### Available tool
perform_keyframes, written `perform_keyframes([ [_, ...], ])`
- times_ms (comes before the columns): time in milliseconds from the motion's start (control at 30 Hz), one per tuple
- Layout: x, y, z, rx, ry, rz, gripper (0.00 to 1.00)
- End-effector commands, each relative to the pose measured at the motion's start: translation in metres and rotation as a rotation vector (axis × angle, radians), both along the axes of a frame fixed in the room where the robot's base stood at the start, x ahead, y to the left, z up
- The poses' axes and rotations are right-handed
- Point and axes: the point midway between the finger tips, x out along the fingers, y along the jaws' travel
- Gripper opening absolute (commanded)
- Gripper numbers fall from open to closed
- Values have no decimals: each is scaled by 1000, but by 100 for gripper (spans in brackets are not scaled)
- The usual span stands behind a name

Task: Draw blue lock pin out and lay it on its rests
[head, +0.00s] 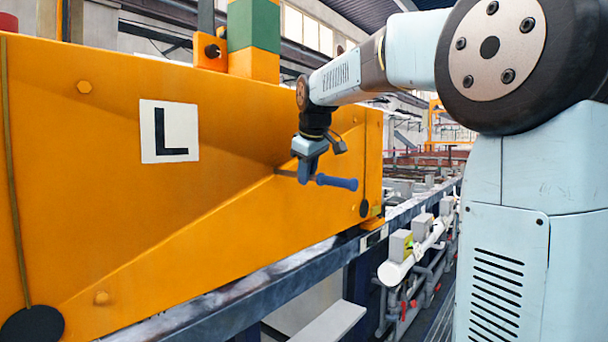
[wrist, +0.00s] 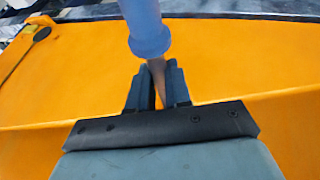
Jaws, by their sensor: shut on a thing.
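The blue lock pin (head: 337,183) has a blue handle that sticks out to the right of my gripper (head: 305,175) in the head view. My gripper is shut on the pin, beside the orange panel marked L (head: 220,220). In the wrist view the blue handle (wrist: 148,30) runs up from a collar, and a bare shank (wrist: 157,75) sits between the two fingers (wrist: 155,88). A thin rod shows left of the gripper against the panel in the head view. I cannot tell how far the pin is in its hole. I cannot make out the rests.
A dark rail (head: 240,312) runs below the orange panel. White pipes with grey blocks (head: 398,268) lie to the right of it. A green and orange post (head: 253,35) rises above the panel. Open air lies right of the handle, between the panel and my arm.

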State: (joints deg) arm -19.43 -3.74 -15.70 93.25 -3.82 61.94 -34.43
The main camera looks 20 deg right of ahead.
Motion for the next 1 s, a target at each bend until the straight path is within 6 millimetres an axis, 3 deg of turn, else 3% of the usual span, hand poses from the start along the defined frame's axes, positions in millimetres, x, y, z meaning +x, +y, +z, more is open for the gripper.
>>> perform_keyframes([
  [400, -1, 0, 0, 0, -1, 1, 0],
  [1000, -19, -14, 1, 0, -1, -1, 0],
])
